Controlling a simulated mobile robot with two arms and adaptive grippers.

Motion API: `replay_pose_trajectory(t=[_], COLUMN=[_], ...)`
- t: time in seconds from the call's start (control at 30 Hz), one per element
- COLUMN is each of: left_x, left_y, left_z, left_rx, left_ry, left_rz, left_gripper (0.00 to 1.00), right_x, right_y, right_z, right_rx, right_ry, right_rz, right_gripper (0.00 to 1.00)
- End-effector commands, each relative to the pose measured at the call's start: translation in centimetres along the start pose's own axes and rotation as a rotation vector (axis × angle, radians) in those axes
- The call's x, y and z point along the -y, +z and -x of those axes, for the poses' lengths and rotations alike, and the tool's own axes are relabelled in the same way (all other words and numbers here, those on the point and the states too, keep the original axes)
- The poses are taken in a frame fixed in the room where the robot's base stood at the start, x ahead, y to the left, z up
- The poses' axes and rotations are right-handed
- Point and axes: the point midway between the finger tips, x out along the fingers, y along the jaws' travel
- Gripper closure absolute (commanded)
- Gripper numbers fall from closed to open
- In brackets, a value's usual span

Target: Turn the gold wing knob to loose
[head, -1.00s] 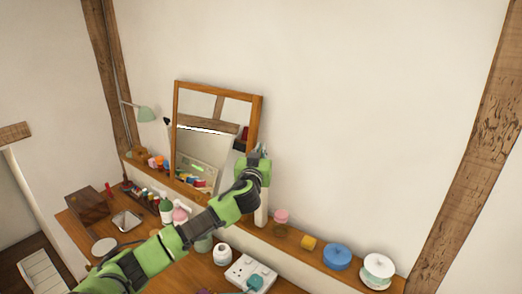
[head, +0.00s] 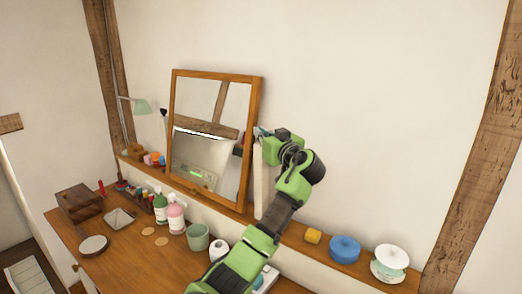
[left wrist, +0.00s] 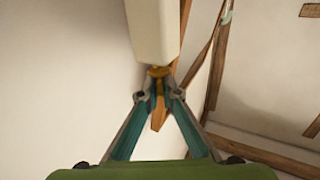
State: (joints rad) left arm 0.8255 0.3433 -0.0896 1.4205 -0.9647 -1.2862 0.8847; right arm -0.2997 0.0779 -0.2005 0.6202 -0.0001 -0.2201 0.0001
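The gold wing knob (left wrist: 158,72) shows in the left wrist view at the lower end of a white post (left wrist: 154,30). My left gripper (left wrist: 159,96) has its two fingertips apart, just short of the knob and on either side of its line. I see no clear contact. In the head view my left gripper (head: 262,134) is at the right side of the wood-framed mirror (head: 257,110), near the top of the white post (head: 262,185). The knob is hidden there. My right gripper is not in view.
The mirror stands on a wooden ledge (head: 293,239) against the wall. A yellow item (head: 313,236), a blue round box (head: 344,249) and a white-green stack (head: 390,264) sit to the right. Bottles and a green cup (head: 198,237) stand on the desk below. The wall above is clear.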

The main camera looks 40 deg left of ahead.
Motion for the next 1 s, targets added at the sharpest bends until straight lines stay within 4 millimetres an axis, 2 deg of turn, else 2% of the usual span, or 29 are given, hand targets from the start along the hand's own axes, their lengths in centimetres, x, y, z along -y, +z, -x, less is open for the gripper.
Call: replay_pose_trajectory(t=[0.03, 0.3, 1.0], left_x=[-0.3, -0.2, -0.1], left_y=[0.8, 0.2, -0.1], left_z=[0.1, 0.0, 0.0], left_rx=[0.003, 0.0, -0.001], left_ry=[-0.035, -0.207, -0.422], left_rz=[0.003, -0.001, -0.001], left_gripper=[1.0, 1.0, 1.0], right_x=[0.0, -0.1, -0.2], right_y=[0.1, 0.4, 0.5], right_z=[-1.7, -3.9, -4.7], right_rx=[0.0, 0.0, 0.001], right_ry=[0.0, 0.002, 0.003], right_rz=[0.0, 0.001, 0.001], right_gripper=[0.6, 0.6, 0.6])
